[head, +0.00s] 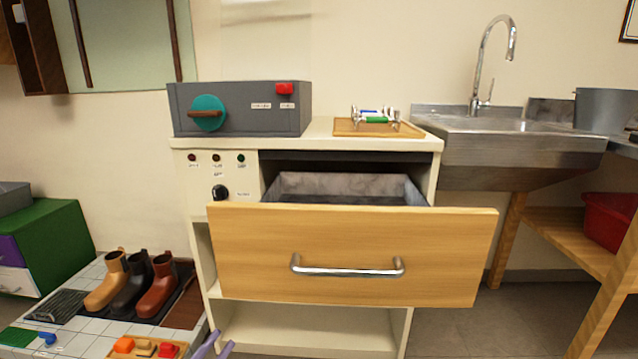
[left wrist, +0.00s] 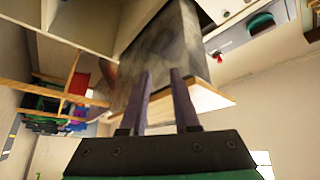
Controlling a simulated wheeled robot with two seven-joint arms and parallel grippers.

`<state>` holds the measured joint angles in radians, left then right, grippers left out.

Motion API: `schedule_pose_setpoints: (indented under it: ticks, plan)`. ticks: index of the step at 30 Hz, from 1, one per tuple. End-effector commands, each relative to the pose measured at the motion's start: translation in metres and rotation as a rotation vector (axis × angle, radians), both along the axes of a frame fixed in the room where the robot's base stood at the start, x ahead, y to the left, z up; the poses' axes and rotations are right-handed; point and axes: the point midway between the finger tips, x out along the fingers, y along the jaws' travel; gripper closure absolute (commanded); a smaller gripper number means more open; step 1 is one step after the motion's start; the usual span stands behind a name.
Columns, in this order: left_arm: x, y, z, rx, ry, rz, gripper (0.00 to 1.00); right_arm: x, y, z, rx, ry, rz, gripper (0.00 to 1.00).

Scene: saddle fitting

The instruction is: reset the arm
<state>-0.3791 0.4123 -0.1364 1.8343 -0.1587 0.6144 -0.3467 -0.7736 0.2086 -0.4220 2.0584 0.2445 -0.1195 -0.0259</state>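My left gripper (head: 213,345) shows only as two purple fingertips at the bottom edge of the head view, left of the open drawer (head: 350,240). In the left wrist view its two purple fingers (left wrist: 158,85) stand apart with nothing between them, and the drawer (left wrist: 205,100) is behind them. The gripper looks open and empty. My right gripper and arm do not show in either view.
The drawer juts out from a white cabinet (head: 280,325). A grey box with a teal dial (head: 240,108) and a wooden tray (head: 345,128) stand on top. Boots (head: 130,283) are on the tiled surface at left; a sink (head: 510,150) is at right.

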Motion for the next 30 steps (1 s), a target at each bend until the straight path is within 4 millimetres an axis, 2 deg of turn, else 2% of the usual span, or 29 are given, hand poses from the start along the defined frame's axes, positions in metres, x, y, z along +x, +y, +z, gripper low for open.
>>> schedule_pose_setpoints:
  ticks: [3,6,9,14,15,23,26,30]
  plan:
    - [-0.02,-0.027,-0.066,-0.243,0.375,0.015,0.7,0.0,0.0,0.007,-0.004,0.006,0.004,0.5]
    - [-0.049,-0.056,-0.118,-0.429,0.673,0.021,0.7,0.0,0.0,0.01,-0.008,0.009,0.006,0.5]
    - [-0.083,-0.086,-0.155,-0.58,0.924,0.023,0.7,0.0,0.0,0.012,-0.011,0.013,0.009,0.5]
    - [-0.142,-0.135,-0.191,-0.777,1.264,0.016,0.7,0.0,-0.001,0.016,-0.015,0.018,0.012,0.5]
    - [-0.14,-0.127,-0.181,-0.739,1.275,0.047,0.7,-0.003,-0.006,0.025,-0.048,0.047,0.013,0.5]
    - [-0.167,-0.08,-0.196,-0.562,1.422,0.241,0.7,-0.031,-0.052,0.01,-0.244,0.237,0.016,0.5]
    - [-0.187,-0.052,-0.194,-0.484,1.498,0.336,0.7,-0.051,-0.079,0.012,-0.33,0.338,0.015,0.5]
    - [-0.231,-0.005,-0.179,-0.364,1.63,0.488,0.7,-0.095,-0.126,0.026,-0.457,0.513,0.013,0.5]
